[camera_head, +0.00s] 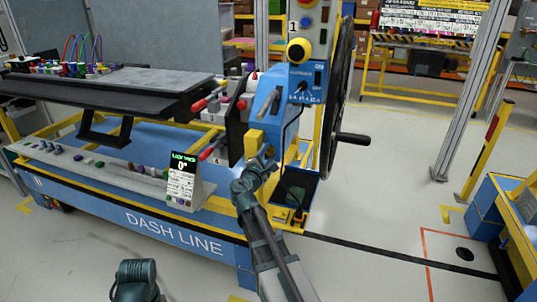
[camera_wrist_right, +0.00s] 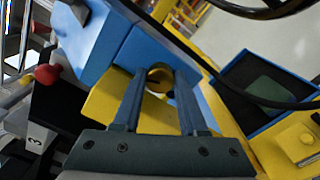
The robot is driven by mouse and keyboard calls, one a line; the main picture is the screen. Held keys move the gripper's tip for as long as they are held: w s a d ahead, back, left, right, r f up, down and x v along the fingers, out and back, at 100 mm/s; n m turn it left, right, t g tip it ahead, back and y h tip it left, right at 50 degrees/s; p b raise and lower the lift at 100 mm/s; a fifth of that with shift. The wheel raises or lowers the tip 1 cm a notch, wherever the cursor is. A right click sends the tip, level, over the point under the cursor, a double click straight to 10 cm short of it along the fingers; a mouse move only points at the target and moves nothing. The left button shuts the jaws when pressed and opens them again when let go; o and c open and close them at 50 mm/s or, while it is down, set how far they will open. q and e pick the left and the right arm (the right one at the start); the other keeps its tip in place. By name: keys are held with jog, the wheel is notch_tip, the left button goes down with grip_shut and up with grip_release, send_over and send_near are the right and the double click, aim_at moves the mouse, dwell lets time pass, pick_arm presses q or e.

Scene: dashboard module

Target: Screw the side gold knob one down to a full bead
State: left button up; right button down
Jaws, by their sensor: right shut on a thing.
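The side gold knob (camera_wrist_right: 158,77) is on the blue housing (camera_wrist_right: 97,42) in the right wrist view. My right gripper (camera_wrist_right: 159,80) is shut on it, with one finger on each side of the knob. In the head view my right gripper (camera_head: 266,160) reaches up to the lower side of the blue housing (camera_head: 268,100), beside a yellow block (camera_head: 253,143). The knob is mostly hidden by the gripper there. I cannot make out any bead around the knob.
A large black handwheel (camera_head: 338,95) stands just right of the housing. Red-handled clamps (camera_head: 207,101) and a small display reading 0° (camera_head: 183,178) are to the left. A blue open bin (camera_wrist_right: 262,88) is right of the fingers. Floor at the right is mostly clear.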

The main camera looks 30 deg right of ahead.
jog(key=shift+m, duration=0.4)
jog(key=m, duration=0.3)
jog(key=shift+m, duration=0.4)
jog(key=shift+f+m, duration=0.1)
jog(key=shift+m, duration=2.2)
jog(key=shift+c, duration=2.2)
grip_release()
jog(key=v, duration=1.4)
jog(key=shift+d, duration=0.1)
